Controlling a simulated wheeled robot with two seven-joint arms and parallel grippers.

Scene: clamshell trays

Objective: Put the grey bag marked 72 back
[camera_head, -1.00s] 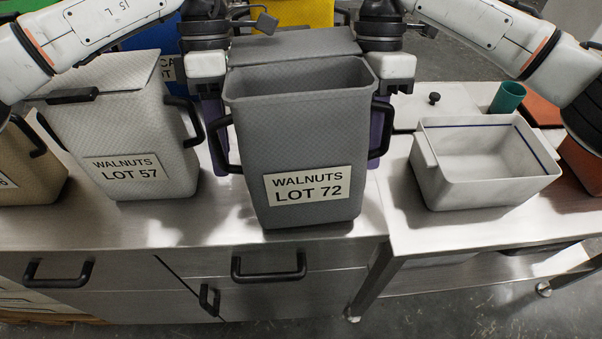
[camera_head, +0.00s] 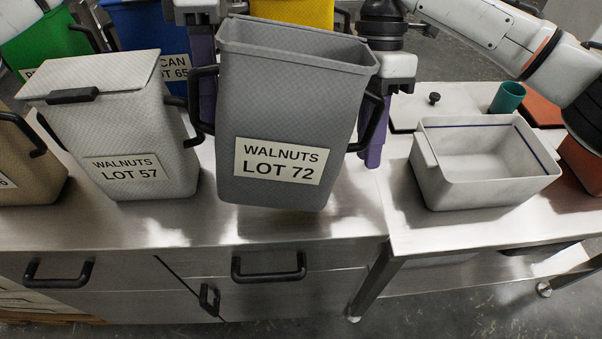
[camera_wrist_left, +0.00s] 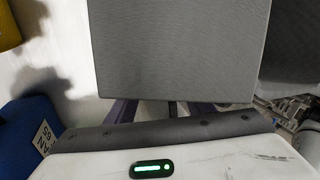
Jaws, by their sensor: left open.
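The grey bag marked WALNUTS LOT 72 (camera_head: 285,110) is an open-topped bin with black side handles. It stands tilted at the middle of the steel worktop, its left side higher and its base seemingly off the surface. My left gripper (camera_head: 206,95) is at its left handle, jaws open, fingers partly hidden behind the handle. My right gripper (camera_head: 374,135) has purple fingers at the right handle; whether they are closed is unclear. In the left wrist view a plain grey panel (camera_wrist_left: 180,50) fills the upper middle, with purple fingers below it; which part of the bag it is cannot be told.
A white bag marked WALNUTS LOT 57 (camera_head: 120,130) stands close on the left. A blue bin (camera_head: 150,35), a green bin (camera_head: 45,45) and a yellow bin (camera_head: 290,10) are behind. An empty white tray (camera_head: 485,187) stands on the right table, with a teal cup (camera_head: 508,97) behind.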

